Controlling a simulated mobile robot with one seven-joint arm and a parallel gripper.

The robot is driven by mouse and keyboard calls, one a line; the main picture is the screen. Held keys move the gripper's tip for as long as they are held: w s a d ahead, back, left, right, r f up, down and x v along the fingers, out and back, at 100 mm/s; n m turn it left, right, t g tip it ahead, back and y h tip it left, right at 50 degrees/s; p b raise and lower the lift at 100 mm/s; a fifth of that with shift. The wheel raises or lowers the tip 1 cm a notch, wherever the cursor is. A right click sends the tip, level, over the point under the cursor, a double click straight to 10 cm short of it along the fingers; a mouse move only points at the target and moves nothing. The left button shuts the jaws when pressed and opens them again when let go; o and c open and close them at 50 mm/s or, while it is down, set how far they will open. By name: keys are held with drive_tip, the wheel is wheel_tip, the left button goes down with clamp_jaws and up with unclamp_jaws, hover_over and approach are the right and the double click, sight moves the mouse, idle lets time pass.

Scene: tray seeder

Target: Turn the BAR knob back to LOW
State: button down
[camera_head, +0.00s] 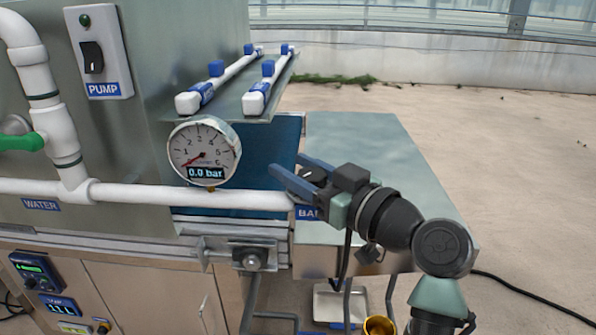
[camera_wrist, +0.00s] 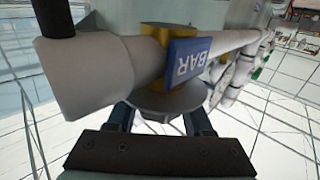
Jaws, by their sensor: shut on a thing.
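The BAR knob (camera_wrist: 160,100) shows in the wrist view as a grey round disc under the white pipe, beside a blue BAR label (camera_wrist: 188,60). My gripper (camera_wrist: 158,120) is shut on the knob, with one finger on each side. In the head view my gripper (camera_head: 296,174) reaches from the right to the pipe's right end, and its arm parts cover most of the knob. The BAR label (camera_head: 306,213) is partly hidden there. The knob's pointer and LOW mark cannot be made out. The round gauge (camera_head: 204,151) reads 0.0 bar.
The white water pipe (camera_head: 180,196) runs left from my gripper. Two white bars (camera_head: 228,78) with blue clips lie on a shelf above. A PUMP switch (camera_head: 93,57) and a green-handled valve (camera_head: 22,142) are at the left. A flat metal top (camera_head: 375,150) lies behind my gripper.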

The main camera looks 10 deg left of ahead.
drive_tip(key=shift+c, duration=1.5)
unclamp_jaws()
drive_tip(key=p+v, duration=0.1)
drive_tip(key=v, duration=1.2)
